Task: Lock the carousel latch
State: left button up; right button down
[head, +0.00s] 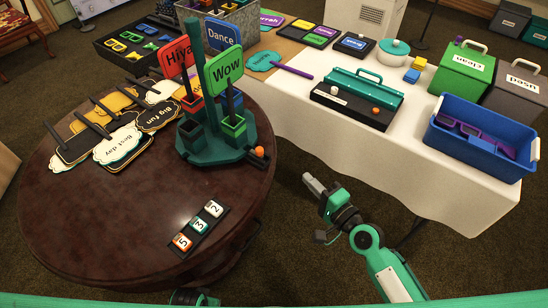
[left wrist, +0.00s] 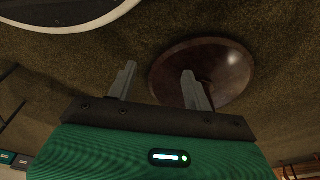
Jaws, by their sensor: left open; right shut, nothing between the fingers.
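The teal carousel (head: 213,152) stands on the right part of the round brown table (head: 75,225). Its cups hold upright signs, among them green "Wow" (head: 224,70), red (head: 173,57) and blue "Dance" (head: 221,35). An orange knob (head: 259,152), which looks like the latch, sits on a dark piece at the base's right edge. I cannot tell the latch's position. My right gripper (head: 310,183) is shut and empty, over the floor, right of and nearer than the knob. My left gripper (left wrist: 158,86) is open and empty above carpet in the left wrist view.
Number tiles (head: 199,225) in a black holder lie at the table's front. Paddle signs (head: 118,145) cover its left side. The white-clothed table (head: 340,140) bears a teal-lidded case (head: 358,95) and a blue crate (head: 480,138). The brown tabletop's front left is clear.

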aim_at(267, 162)
pick_arm(q)
notch_tip(267, 162, down, 5)
jog(key=s+a+p, duration=0.1)
jog(key=s+p, duration=0.1)
jog(key=shift+s+f, duration=0.2)
jog(key=shift+s, duration=0.05)
pick_arm(e)
jog(key=shift+s+a+x, duration=0.3)
jog(key=shift+a+x, duration=0.1)
jog(key=shift+x, duration=1.75)
jog(key=shift+s+a+x, duration=0.25)
jog(key=shift+a+x, duration=0.1)
jog(key=shift+x, duration=1.75)
jog(key=shift+s+a+x, duration=0.3)
jog(key=shift+a+x, duration=0.1)
jog(key=shift+x, duration=1.75)
jog(key=shift+w+a, duration=0.65)
jog(key=shift+a, duration=0.2)
pick_arm(q)
jog(key=shift+s, duration=0.1)
